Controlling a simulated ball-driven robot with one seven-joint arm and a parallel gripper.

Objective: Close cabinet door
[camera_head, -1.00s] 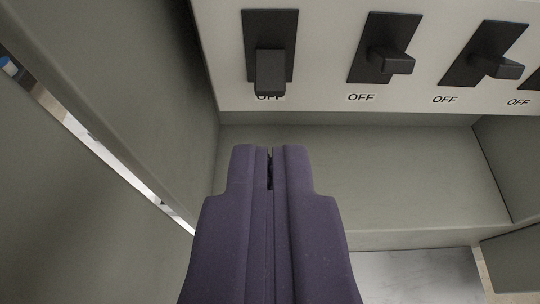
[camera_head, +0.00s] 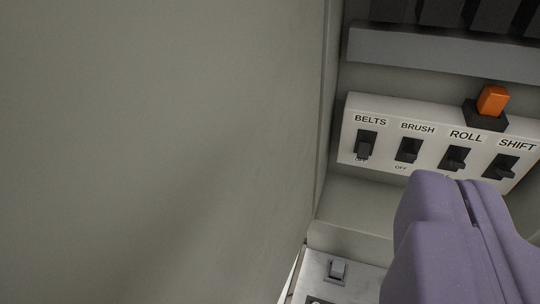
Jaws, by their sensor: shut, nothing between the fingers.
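A large plain grey-green panel (camera_head: 160,150), which looks like the open cabinet door, fills the left and middle of the view. Its right edge runs beside the cabinet's inner left side, with a thin bright gap low down. My gripper (camera_head: 455,180) is purple, shut and empty at the lower right. It is in front of the cabinet's inside, to the right of the panel and apart from it. The gripper hides part of the cabinet's lower right. The panel's far outer edge is out of view.
Inside the cabinet is a white switch panel (camera_head: 385,134) labelled BELTS, BRUSH, ROLL and SHIFT. An orange switch (camera_head: 493,100) sits above it, below a dark grey ledge (camera_head: 440,52). A light switch plate (camera_head: 350,275) with a small rocker lies below.

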